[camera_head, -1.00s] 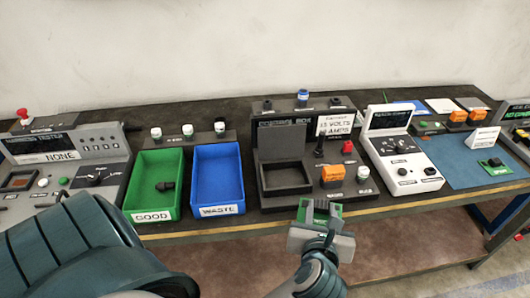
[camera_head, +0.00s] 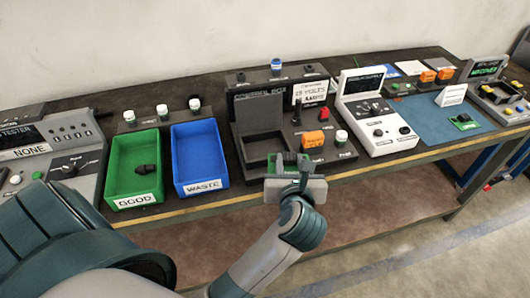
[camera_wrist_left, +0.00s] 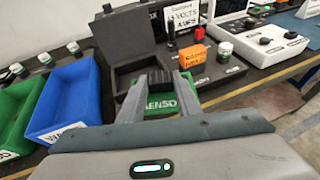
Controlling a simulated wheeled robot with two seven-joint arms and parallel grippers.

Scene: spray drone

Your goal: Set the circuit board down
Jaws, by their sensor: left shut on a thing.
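My left gripper (camera_head: 291,172) is shut on a green circuit board (camera_wrist_left: 158,107) with a dark ribbed part on top. In the head view the gripper is at the front edge of the dark control box (camera_head: 235,150), just in front of its open square recess (camera_head: 264,148). In the left wrist view the board is between the two grey fingers, with the recess (camera_wrist_left: 145,72) just beyond it. The fingers and the gripper body hide part of the board. My right gripper is in neither view.
An orange block (camera_head: 313,140), a red button and a white-capped jar stand right of the recess. A green GOOD bin (camera_head: 118,180) holding a dark part and an empty blue WASTE bin (camera_head: 183,165) stand left. A white tester (camera_head: 375,125) and blue mat (camera_head: 425,125) lie right.

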